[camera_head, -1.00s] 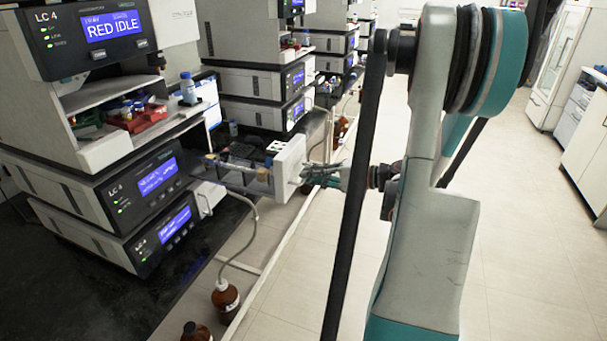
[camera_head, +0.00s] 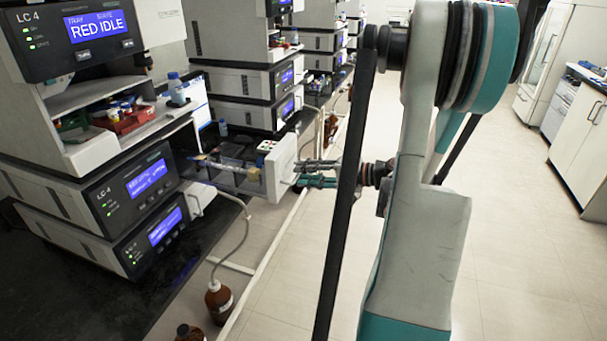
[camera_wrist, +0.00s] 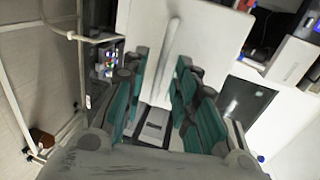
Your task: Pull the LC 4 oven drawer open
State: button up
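The LC 4 oven drawer (camera_head: 283,168) stands out from the LC 4 stack (camera_head: 128,190) on the left, its white front well clear of the housing. Its side looks clear, with a tube-like part inside. In the wrist view, the white drawer front (camera_wrist: 205,45) faces me with a raised bar handle (camera_wrist: 168,55). My gripper (camera_head: 302,174) is at the drawer front. Its teal fingers (camera_wrist: 161,68) are apart, on either side of the handle's lower part, with gaps visible. Whether a finger touches the handle is hard to tell.
Brown bottles (camera_head: 219,300) stand on the floor below the drawer, with a tube running down to one. More instrument stacks (camera_head: 245,90) line the bench behind. The aisle floor (camera_head: 520,240) on the right is clear; white cabinets (camera_head: 585,125) stand beyond.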

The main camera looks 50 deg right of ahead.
jog(key=v, duration=1)
jog(key=shift+s, duration=0.35)
jog(key=shift+d, duration=0.1)
